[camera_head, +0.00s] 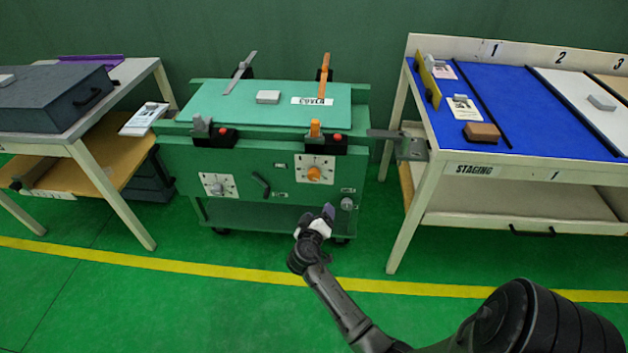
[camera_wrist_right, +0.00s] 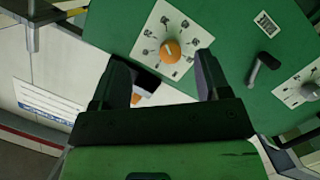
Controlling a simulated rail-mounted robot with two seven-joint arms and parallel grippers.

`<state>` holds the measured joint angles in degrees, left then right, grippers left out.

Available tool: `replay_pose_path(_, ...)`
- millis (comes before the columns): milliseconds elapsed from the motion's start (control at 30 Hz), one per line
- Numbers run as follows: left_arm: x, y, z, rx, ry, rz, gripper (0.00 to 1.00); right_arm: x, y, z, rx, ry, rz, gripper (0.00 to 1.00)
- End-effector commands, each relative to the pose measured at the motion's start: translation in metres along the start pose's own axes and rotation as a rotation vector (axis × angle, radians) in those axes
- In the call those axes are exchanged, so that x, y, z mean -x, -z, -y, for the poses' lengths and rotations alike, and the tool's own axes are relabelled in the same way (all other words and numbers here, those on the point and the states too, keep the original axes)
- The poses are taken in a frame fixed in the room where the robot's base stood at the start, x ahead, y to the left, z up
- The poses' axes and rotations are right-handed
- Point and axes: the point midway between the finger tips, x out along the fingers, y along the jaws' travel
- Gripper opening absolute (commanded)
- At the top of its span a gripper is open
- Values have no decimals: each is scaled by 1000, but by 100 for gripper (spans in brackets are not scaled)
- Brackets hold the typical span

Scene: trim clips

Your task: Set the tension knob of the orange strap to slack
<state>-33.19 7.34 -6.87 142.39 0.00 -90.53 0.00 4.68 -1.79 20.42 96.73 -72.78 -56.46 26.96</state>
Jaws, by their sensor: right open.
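The orange tension knob (camera_head: 314,173) sits on a white dial plate on the green cart's front panel, below the orange strap (camera_head: 324,75). In the right wrist view the orange knob (camera_wrist_right: 171,51) shows ahead of the fingers, with marks around it. I cannot tell which mark it points at. My right gripper (camera_head: 320,214) is open and empty, in front of the cart and below the knob in the head view. In the right wrist view its fingers (camera_wrist_right: 161,72) are spread, apart from the knob. My left gripper is not in view.
A grey knob (camera_head: 217,188) on another dial plate is to the left, with a dark lever (camera_head: 261,184) between. A small round knob (camera_head: 347,203) is at the lower right. A grey bracket (camera_head: 408,146) juts between cart and staging table (camera_head: 440,178). The floor in front is clear.

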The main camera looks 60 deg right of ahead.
Motion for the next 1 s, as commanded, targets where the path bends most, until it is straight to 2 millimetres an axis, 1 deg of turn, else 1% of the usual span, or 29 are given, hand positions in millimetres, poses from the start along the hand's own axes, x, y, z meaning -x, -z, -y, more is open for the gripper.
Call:
replay_pose_path(67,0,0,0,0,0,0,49,0,11,3,-11,-24,-105,70)
replay_pose_path(100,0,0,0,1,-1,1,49,1,20,2,-37,-28,-162,70)
replay_pose_path(200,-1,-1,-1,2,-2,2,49,4,33,4,-118,-2,-238,70)
replay_pose_path(367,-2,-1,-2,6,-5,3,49,3,36,6,-210,27,-256,70)
replay_pose_path(467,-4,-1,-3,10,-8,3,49,-4,38,6,-227,28,-255,70)
replay_pose_path(567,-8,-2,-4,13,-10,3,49,-17,40,7,-229,27,-255,70)
replay_pose_path(800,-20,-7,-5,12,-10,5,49,-60,51,7,-228,26,-254,70)
replay_pose_path(1000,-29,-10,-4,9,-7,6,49,-94,60,7,-227,26,-254,70)
